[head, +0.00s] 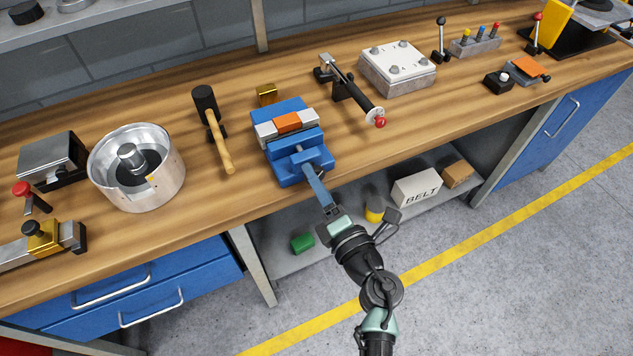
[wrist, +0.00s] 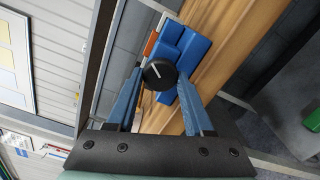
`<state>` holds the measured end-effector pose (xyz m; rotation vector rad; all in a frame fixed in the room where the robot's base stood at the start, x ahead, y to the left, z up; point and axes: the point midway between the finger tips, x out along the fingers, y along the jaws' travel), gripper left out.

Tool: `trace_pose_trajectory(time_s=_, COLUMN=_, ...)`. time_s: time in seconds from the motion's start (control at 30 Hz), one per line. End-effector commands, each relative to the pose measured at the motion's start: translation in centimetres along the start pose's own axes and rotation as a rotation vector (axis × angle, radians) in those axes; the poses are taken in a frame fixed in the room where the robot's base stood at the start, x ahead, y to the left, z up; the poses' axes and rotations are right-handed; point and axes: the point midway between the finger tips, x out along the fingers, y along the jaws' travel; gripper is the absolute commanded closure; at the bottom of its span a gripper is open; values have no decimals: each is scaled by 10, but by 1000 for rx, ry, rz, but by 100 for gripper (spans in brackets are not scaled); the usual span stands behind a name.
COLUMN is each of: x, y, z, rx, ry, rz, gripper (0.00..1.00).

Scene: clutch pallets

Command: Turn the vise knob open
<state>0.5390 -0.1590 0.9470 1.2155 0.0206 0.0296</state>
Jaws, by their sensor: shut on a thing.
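The blue vise (head: 313,158) stands at the front edge of the wooden bench, with an orange block (head: 287,123) between its pale grey jaws. The blue vise body (wrist: 186,48) shows behind the knob in the wrist view.
A hammer (head: 216,135) and a round metal housing (head: 168,182) are left of the vise. A small brass block (head: 267,94) sits behind it. A red-tipped lever tool (head: 354,94) is to its right. A shelf below holds a box marked BELT (head: 416,188).

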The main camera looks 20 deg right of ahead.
Motion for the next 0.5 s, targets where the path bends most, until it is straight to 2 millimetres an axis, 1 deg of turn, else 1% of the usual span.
trace_pose_trajectory(time_s=0.2, x=0, y=-3, z=-1, rx=-208, ry=0, rz=0, gripper=100)
trace_pose_trajectory(time_s=0.5, x=0, y=-4, z=0, rx=-458, ry=1, rz=0, gripper=100)
